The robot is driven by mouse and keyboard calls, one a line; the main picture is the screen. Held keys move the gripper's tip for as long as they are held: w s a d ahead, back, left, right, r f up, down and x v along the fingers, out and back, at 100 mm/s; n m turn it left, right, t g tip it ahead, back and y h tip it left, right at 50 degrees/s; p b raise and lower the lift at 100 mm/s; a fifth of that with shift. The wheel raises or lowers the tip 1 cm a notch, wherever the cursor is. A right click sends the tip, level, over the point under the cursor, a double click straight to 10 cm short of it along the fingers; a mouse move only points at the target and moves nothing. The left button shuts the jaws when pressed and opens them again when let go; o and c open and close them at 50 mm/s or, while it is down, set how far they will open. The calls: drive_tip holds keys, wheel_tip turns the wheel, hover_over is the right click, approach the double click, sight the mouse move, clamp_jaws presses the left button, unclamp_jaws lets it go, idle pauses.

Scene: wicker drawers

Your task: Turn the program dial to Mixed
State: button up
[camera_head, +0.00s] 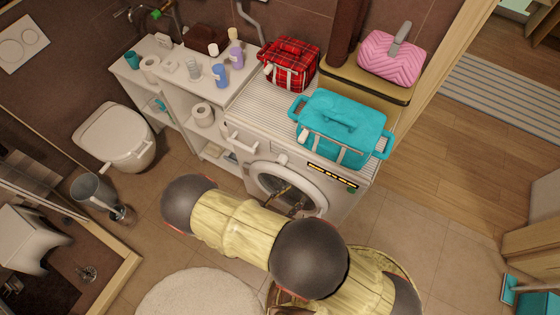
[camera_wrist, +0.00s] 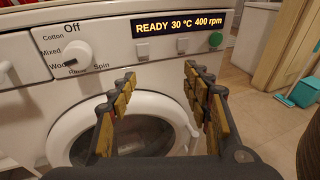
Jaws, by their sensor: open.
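The white washing machine (camera_head: 235,150) has a round door (camera_wrist: 80,150) and a lit display (camera_wrist: 180,22) reading "READY 30 °C 400 rpm". The white program dial (camera_wrist: 77,53) is at the left of the panel in the wrist view, ringed by Off, Cotton, Mixed, Wool, Rinse and Spin. In the head view my arm hides most of the gripper.
Two square buttons and a green button (camera_wrist: 215,39) lie right of the dial.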

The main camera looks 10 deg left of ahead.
sight(280, 163)
drive_tip(key=w+a+r+n+t+y, duration=0.2)
drive_tip(key=w+a+n+t+y, duration=0.15)
drive_tip(key=w+a, duration=0.4)
drive_tip(key=shift+m+t, duration=0.45)
drive_tip(key=shift+b+x, duration=0.3)
drive_tip(key=shift+x, duration=2.4)
drive_tip(key=shift+a+f, duration=0.15)
drive_tip(key=shift+c, duration=0.3)
drive_tip(key=c, duration=1.1)
